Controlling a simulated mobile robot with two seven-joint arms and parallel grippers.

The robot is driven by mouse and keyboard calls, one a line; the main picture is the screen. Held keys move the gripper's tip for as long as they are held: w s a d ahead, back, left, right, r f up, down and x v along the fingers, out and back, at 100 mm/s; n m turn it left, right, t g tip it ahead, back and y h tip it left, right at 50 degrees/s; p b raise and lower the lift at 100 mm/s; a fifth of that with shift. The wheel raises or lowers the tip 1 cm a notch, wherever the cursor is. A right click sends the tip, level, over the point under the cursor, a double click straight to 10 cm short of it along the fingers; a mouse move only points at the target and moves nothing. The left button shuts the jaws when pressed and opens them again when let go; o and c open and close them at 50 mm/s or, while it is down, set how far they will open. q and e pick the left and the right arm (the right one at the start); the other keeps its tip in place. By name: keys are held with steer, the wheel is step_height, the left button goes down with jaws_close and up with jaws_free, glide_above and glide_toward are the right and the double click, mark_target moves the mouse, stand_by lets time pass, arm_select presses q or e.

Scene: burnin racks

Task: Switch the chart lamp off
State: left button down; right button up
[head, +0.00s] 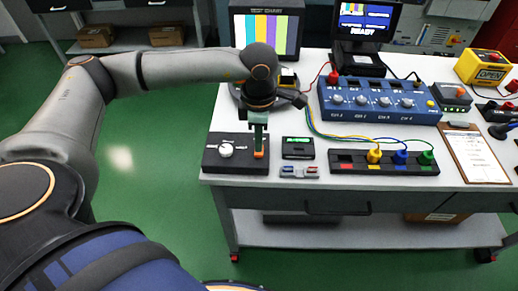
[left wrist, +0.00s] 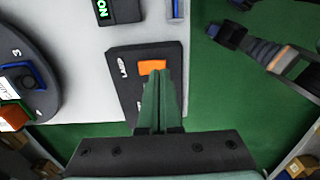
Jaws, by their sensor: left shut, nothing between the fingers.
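The chart lamp is lit: the TEST CHART box (head: 265,35) at the back of the bench shows bright colour bars. In front is a black control box (head: 212,160) with a white knob (head: 226,150) and an orange rocker switch (head: 258,154). In the left wrist view the orange switch (left wrist: 152,67) sits beside a LAMP label. My left gripper (head: 260,142) points down at the switch, shut and empty, with its tips (left wrist: 160,76) at the switch's near edge; I cannot tell whether they touch. What seems my right gripper (left wrist: 228,36) is over the floor, its jaws unclear.
Right of the control box are a small green display (head: 298,148), a grey holder (head: 299,172) and a black socket strip (head: 350,167) with coloured plugs. Behind stands a blue CH panel (head: 380,112) with cables. A clipboard (head: 474,155) lies to the right.

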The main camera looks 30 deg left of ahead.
mark_target(259, 154)
arm_select(q)
steer(key=shift+f+b, duration=0.85)
steer(key=shift+f, duration=0.15)
stand_by(0.3)
steer(key=shift+r, duration=0.15)
steer(key=shift+r+p, duration=2.2)
steer(key=shift+r, duration=1.2)
